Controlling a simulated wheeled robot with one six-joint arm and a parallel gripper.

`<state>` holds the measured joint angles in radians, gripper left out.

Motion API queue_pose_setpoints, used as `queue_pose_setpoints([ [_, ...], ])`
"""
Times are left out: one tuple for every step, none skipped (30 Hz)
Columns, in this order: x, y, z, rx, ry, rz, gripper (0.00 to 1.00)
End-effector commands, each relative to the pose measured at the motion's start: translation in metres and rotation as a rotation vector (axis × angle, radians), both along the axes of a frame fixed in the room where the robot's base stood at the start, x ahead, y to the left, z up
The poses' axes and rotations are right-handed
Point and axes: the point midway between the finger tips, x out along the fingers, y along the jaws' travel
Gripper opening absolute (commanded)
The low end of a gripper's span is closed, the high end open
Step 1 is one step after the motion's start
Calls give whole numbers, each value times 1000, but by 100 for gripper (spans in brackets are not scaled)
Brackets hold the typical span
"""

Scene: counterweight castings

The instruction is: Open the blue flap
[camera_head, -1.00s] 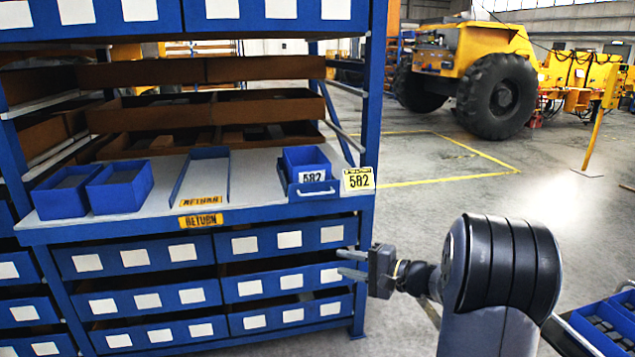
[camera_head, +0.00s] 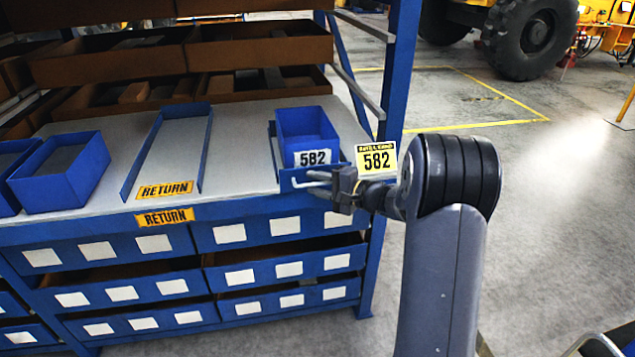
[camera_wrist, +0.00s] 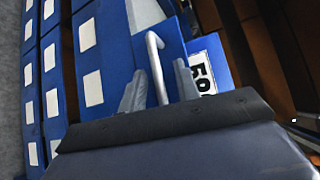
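The blue flap (camera_head: 286,183) stands upright at the front edge of the shelf, before a blue bin labelled 582 (camera_head: 306,126). A pale bar handle (camera_head: 303,181) sticks out from the flap. My gripper (camera_head: 316,184) is at the handle, just in front of the flap. In the wrist view, my open gripper (camera_wrist: 156,88) has one finger on each side of the handle (camera_wrist: 155,62), with gaps visible. The flap (camera_wrist: 174,38) is behind the handle there. Contact between fingers and handle cannot be told.
A yellow 582 sign (camera_head: 377,159) stands at the shelf corner, close to my gripper. An empty RETURN lane (camera_head: 170,150) and another blue bin (camera_head: 62,178) lie left. A blue rack post (camera_head: 401,70) rises behind the sign.

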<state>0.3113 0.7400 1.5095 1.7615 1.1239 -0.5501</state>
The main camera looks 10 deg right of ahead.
Motion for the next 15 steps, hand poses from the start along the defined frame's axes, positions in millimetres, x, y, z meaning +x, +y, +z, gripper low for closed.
queue_pose_setpoints([
  [0, 1, 0, 0, 0, 0, 31],
  [0, 1, 0, 0, 0, 0, 31],
  [1, 1, 0, 0, 0, 0, 31],
  [0, 0, 0, 0, 0, 0, 31],
  [0, 0, 0, 0, 0, 0, 31],
  [0, 0, 0, 0, 0, 0, 31],
  [0, 0, 0, 0, 0, 0, 30],
  [0, 0, 0, 0, 0, 0, 27],
  [0, 0, 0, 0, 0, 0, 24],
  [0, 0, 0, 0, 0, 0, 22],
  [0, 0, 0, 0, 0, 0, 19],
  [0, 0, 0, 0, 0, 0, 16],
  [0, 0, 0, 0, 0, 0, 14],
  [0, 0, 0, 0, 0, 0, 11],
  [0, 0, 0, 1, 1, 0, 8],
])
